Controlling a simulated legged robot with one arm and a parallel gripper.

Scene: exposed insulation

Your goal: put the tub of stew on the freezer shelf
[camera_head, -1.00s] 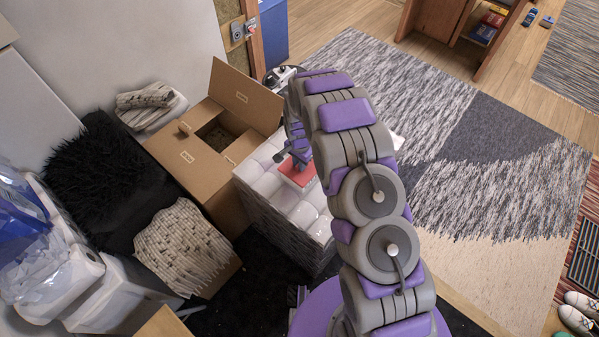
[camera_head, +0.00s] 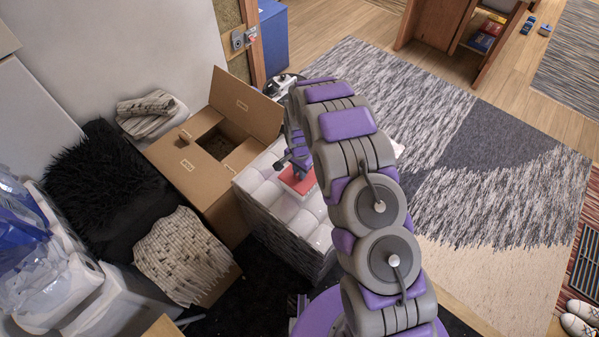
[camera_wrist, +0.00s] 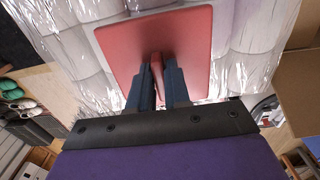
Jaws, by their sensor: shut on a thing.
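A flat red square piece with a raised red grip (camera_wrist: 120,40) lies under my gripper (camera_wrist: 157,72) in the wrist view. The two dark blue fingers are shut on the raised grip. Whether this is the lid of the tub of stew cannot be told, as no tub sides show. In the head view the red piece (camera_head: 297,182) is on or just above a plastic-wrapped white pack, with my gripper (camera_head: 298,164) over it, partly hidden by my arm. I cannot make out a freezer shelf.
The white wrapped pack (camera_head: 290,222) stands beside an open cardboard box (camera_head: 185,165). A black furry cushion (camera_head: 95,175), knitted cloth (camera_head: 182,255) and white bins (camera_head: 75,290) crowd the left. A blue cabinet (camera_head: 273,40) stands behind. The rug (camera_head: 450,200) at right is clear.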

